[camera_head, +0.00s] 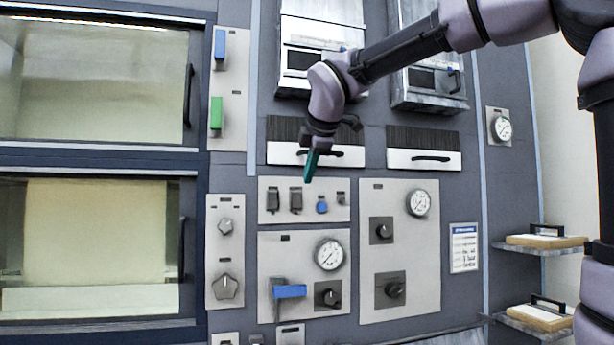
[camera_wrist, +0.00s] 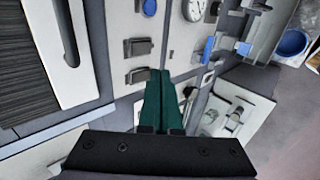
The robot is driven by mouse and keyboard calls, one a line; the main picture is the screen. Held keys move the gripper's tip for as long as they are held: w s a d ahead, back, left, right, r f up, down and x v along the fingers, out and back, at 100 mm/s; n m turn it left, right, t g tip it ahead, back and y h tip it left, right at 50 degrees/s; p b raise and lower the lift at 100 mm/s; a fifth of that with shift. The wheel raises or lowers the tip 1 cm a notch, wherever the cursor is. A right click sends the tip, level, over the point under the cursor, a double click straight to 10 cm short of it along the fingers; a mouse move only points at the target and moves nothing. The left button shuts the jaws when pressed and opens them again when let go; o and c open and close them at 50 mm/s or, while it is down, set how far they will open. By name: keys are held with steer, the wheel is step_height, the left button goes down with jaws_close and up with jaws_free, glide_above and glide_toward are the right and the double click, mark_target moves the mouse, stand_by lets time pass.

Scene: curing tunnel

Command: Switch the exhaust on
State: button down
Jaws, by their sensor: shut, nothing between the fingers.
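A grey control panel (camera_head: 330,185) has two dark switches, a left one (camera_head: 272,200) and a right one (camera_head: 296,199). A blue knob (camera_head: 322,206) and a small dark toggle (camera_head: 341,198) sit beside them. Labels are too small to read, so I cannot tell which control is the exhaust. In the wrist view the fingertips (camera_wrist: 161,72) lie beside the dark switches (camera_wrist: 138,47); contact cannot be told.
A drawer (camera_head: 315,158) with a dark handle is behind my gripper. Below is a panel with a gauge (camera_head: 329,254), a blue lever (camera_head: 290,291) and a black knob (camera_head: 328,295). Another knob panel (camera_head: 400,250) is at right. Oven windows (camera_head: 100,240) fill the left; shelves (camera_head: 540,249) project at right.

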mark_target(297, 200)
steer(key=x, duration=0.6)
steer(key=w+r+x, duration=0.1)
steer(key=x, duration=0.2)
steer(key=shift+w+a+f, duration=0.2)
steer(key=shift+w, duration=0.05)
steer(key=shift+w+a, duration=0.2)
steer(key=shift+w, duration=0.45)
steer(key=shift+w+f, duration=0.1)
steer(key=shift+w, duration=0.05)
steer(key=shift+r, duration=0.9)
